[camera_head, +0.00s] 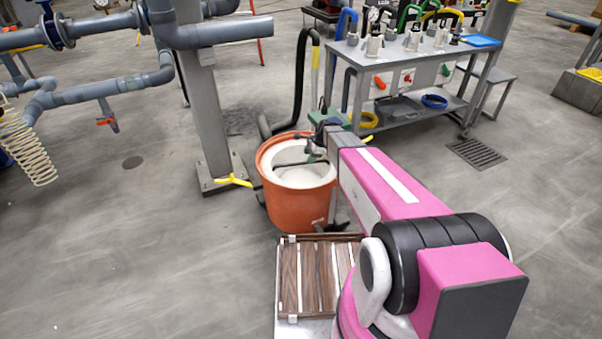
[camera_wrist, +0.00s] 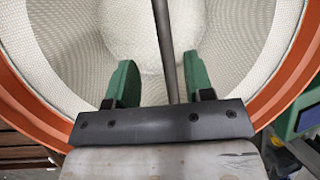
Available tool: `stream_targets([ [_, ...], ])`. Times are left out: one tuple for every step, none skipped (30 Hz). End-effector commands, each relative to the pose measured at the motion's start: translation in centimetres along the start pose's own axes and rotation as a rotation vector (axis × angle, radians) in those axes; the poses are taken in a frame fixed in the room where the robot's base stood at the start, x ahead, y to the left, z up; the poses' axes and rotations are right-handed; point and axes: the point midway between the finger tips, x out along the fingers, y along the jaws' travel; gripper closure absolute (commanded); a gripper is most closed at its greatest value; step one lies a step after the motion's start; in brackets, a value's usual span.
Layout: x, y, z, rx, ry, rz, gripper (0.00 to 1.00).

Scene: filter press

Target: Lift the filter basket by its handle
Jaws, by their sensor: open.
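The filter basket (camera_head: 306,179) is a white mesh bowl sitting inside an orange round tub (camera_head: 293,208). Its mesh wall (camera_wrist: 62,48) fills most of the wrist view. Its handle (camera_head: 290,164) is a thin dark bar across the basket's mouth. In the wrist view the handle (camera_wrist: 163,40) runs between the two green fingers of my gripper (camera_wrist: 156,75), nearer the right finger, with a gap on the left. The fingers are open. My gripper (camera_head: 314,152) is over the basket in the head view. Where the bar passes under the gripper body is hidden.
A slatted wooden rack (camera_head: 312,275) stands in front of the tub, partly hidden by my arm. A grey post (camera_head: 208,110) with a footplate is at its left. The floor at left is open.

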Motion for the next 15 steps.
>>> stream_targets([
  [0.9, -0.1, 0.0, -0.001, 0.000, 0.001, 0.52],
  [1.2, -0.1, 0.0, -0.001, 0.000, 0.000, 0.52],
  [1.5, -0.1, 0.0, -0.002, 0.000, 0.000, 0.52],
  [1.7, -0.1, 0.1, -0.002, 0.000, 0.000, 0.52],
  [1.8, -0.1, 0.1, -0.002, 0.000, 0.000, 0.52],
  [2.0, -0.1, 0.1, -0.002, 0.000, 0.000, 0.52],
  [2.1, -0.1, 0.1, -0.002, 0.000, 0.000, 0.52],
  [2.3, -0.2, 0.1, -0.002, 0.000, 0.000, 0.52],
  [2.7, -0.2, 0.2, -0.002, 0.000, 0.001, 0.52],
  [3.0, -0.3, 0.2, -0.002, 0.000, 0.001, 0.52],
  [3.4, -0.4, 0.3, -0.002, 0.000, 0.001, 0.52],
  [3.9, -0.5, 0.4, -0.002, 0.000, 0.001, 0.52],
  [4.3, -0.6, 0.4, -0.002, 0.000, 0.001, 0.52],
  [4.8, -0.7, 0.5, -0.002, 0.000, 0.001, 0.52],
  [5.4, -0.8, 0.6, -0.002, 0.000, 0.001, 0.52],
])
